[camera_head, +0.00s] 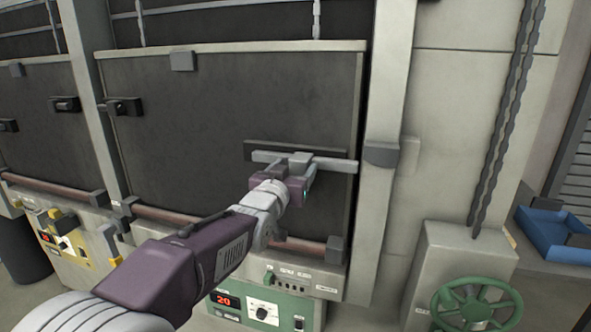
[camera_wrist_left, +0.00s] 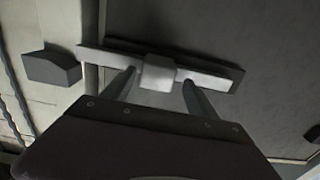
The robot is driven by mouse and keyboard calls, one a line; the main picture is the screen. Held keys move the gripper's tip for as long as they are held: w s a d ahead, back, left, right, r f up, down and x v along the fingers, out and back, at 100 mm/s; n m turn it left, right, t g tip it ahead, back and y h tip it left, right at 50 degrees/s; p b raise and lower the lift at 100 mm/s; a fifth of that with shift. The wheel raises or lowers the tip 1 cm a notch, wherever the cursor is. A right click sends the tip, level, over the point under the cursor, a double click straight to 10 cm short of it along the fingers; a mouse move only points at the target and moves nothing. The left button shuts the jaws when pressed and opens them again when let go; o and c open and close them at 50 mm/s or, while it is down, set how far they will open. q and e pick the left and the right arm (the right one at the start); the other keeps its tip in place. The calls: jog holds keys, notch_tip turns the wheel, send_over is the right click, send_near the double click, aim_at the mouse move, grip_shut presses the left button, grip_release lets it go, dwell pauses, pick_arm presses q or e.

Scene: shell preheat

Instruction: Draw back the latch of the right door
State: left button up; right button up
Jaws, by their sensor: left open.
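The right door (camera_head: 220,110) is a dark panel in a pale frame, and it looks shut. Its latch (camera_head: 338,164) is a pale grey bar lying across a dark backing plate, with a block-shaped knob on it. The bar's right end comes close to the grey catch (camera_head: 381,155) on the post; I cannot tell whether they touch. My left gripper (camera_head: 292,168) is at the latch. In the left wrist view its open fingers (camera_wrist_left: 158,88) stand on either side of the knob (camera_wrist_left: 158,72), with gaps showing. My right gripper is not in view.
A green control panel (camera_head: 285,310) with a red display sits below the door. A green handwheel (camera_head: 476,305), a hanging chain (camera_head: 507,110) and a blue tray (camera_head: 555,236) are at the right. Another door (camera_head: 40,130) stands at the left.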

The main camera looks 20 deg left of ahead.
pick_arm(q)
jog(key=s+b, duration=0.1)
jog(key=s, duration=0.6)
jog(key=shift+s+a, duration=0.15)
jog(key=shift+s, duration=0.2)
jog(key=s+f+g, duration=0.3)
jog(key=f+g, duration=0.5)
jog(key=f, duration=1.9)
jog(key=s+f+g, duration=0.8)
jog(key=s+f, duration=0.5)
jog(key=s, duration=0.5)
jog(key=shift+s+f+n+g, duration=0.15)
jog(key=shift+n+g, duration=0.15)
jog(key=shift+g, duration=0.1)
